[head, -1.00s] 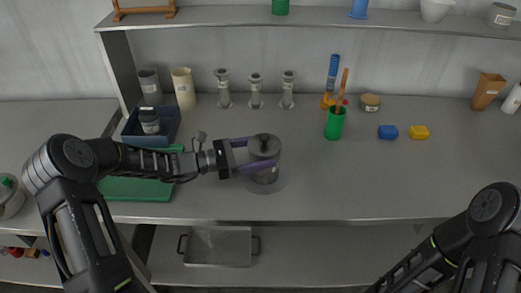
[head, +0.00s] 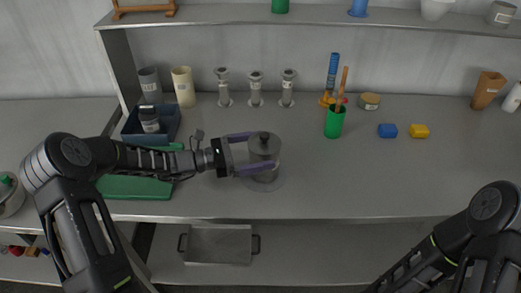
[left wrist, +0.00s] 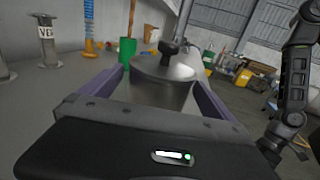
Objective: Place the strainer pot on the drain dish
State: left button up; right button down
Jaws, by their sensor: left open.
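The strainer pot (head: 265,150) is a grey metal cylinder with a dark knob on its lid. It stands upright on a flat, round grey dish, apparently the drain dish (head: 267,186), whose rim shows around its base. My left gripper (head: 265,152) is open, with one purple finger on the far side of the pot and one on the near side. In the left wrist view the pot (left wrist: 163,82) stands between the spread fingers, its lower part hidden by the gripper body. My right gripper is out of view; only my right arm shows.
A green cup (head: 335,124) with a wooden-handled tool stands right of the pot. Metal stands (head: 255,90) are behind it. A blue tray (head: 128,133) and green board (head: 135,188) lie left, under or near my left arm. The bench right of the pot is mostly clear.

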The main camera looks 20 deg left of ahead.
pick_arm(q)
jog(key=b+v, duration=0.2)
jog(key=v, duration=0.9)
jog(key=shift+a, duration=0.2)
jog(key=shift+s, duration=0.1)
